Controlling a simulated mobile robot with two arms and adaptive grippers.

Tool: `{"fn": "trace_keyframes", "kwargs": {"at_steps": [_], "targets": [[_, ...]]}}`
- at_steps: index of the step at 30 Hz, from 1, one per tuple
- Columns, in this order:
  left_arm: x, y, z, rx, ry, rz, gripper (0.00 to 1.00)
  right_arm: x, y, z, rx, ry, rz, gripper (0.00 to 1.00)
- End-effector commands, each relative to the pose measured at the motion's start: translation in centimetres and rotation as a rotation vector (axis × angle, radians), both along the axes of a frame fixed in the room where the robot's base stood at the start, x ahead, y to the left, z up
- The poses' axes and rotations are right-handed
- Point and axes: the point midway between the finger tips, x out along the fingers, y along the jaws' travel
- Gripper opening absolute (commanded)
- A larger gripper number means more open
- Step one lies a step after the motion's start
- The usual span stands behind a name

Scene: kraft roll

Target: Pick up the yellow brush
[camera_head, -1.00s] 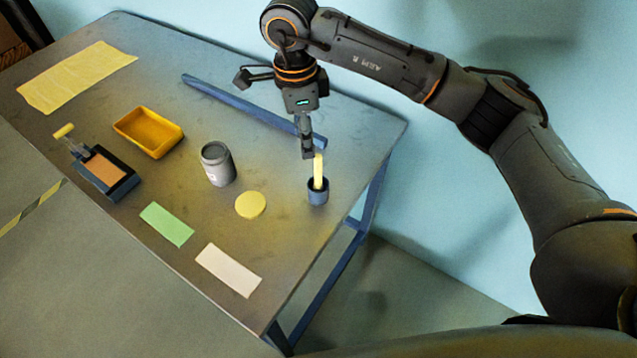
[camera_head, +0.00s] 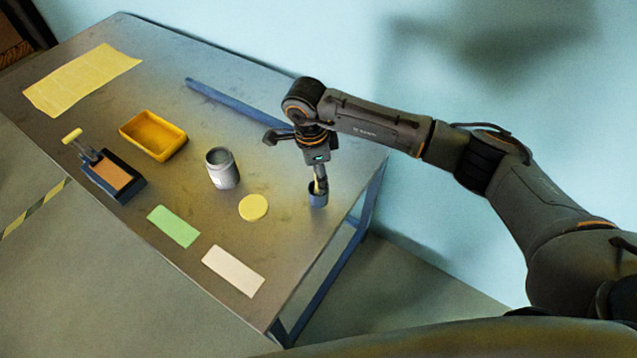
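The yellow brush (camera_head: 316,187) stands in a small blue cup (camera_head: 318,198) near the table's right edge. Only a small bit of its yellow handle shows; my gripper hides the rest. My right gripper (camera_head: 297,160) is over the cup, pointing down. One finger is spread out to the left and the other comes down beside the handle, close to the cup rim. The gripper looks open; I cannot tell whether the finger touches the brush. My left gripper is not in view.
On the table (camera_head: 275,275) are a grey can (camera_head: 222,170), a yellow disc (camera_head: 253,207), green (camera_head: 173,226) and white (camera_head: 233,270) sheets, a yellow tray (camera_head: 153,136), a blue-framed block (camera_head: 112,173), a yellow sheet (camera_head: 83,78) and a blue bar (camera_head: 235,104).

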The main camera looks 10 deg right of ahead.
Motion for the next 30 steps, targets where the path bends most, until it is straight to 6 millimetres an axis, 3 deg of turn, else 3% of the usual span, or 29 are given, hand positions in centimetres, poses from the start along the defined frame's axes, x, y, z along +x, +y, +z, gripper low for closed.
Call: {"fn": "trace_keyframes", "kwargs": {"at_steps": [10, 15, 17, 26, 30], "targets": [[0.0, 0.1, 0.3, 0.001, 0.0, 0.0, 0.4, 0.0, -0.1, -1.1, 0.0, -0.001, 0.002, 0.43], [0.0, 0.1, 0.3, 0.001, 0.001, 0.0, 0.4, 0.0, -0.1, -1.1, 0.001, -0.001, 0.002, 0.08], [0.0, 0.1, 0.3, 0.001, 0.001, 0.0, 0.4, 0.0, -0.1, -1.1, 0.001, -0.001, 0.002, 0.0], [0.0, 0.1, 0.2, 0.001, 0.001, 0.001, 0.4, 0.0, -0.1, -1.0, 0.001, -0.002, 0.001, 0.0], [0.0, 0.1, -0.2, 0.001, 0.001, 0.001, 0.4, 0.1, -0.1, 0.1, 0.002, -0.003, 0.0, 0.0]]}}
